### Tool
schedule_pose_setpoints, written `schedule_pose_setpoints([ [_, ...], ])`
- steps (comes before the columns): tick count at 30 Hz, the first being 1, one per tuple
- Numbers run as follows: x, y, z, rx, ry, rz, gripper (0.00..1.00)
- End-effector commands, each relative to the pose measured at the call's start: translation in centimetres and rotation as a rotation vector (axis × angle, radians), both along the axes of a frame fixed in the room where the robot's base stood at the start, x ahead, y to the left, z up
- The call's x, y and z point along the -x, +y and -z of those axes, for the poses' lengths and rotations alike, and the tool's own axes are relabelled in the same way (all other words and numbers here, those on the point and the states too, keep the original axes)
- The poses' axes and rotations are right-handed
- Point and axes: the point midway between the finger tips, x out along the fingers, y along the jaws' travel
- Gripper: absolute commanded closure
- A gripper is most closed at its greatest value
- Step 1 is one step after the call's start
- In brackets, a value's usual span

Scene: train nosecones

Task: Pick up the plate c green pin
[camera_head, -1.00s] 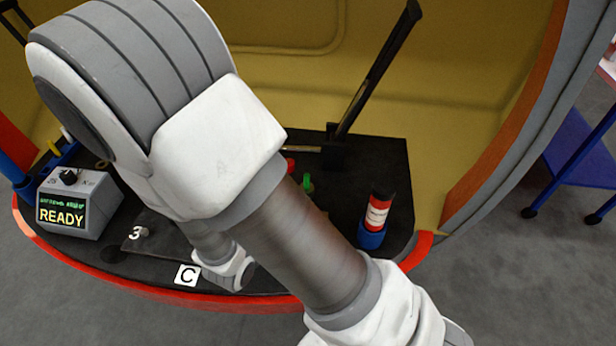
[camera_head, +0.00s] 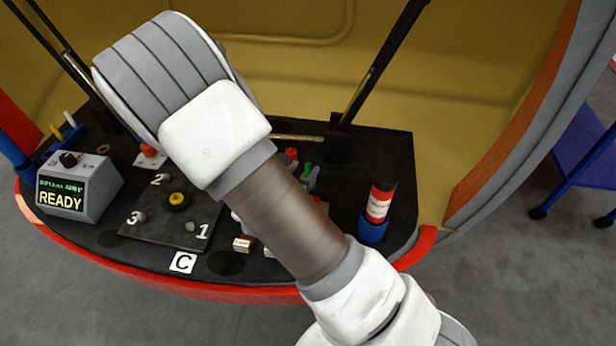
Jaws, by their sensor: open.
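A small green pin (camera_head: 307,169) stands upright on the dark deck, just right of my arm's tube, beside a red pin (camera_head: 291,155). Its lower part is hard to make out. My arm crosses the middle of the view. My gripper is not visible, and part of the deck is hidden behind the arm.
A grey box reading READY (camera_head: 78,190) stands at the left. A dark bar (camera_head: 380,62) rises behind the pins. Small blocks (camera_head: 243,244) lie near the front.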

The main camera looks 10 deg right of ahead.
Motion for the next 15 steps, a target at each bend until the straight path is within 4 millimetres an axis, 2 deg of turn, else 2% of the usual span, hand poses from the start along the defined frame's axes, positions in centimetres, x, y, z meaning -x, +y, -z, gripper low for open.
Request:
schedule_pose_setpoints([
  [15, -4.1, -3.0, 1.9, -0.001, 0.0, 0.0, 0.45],
])
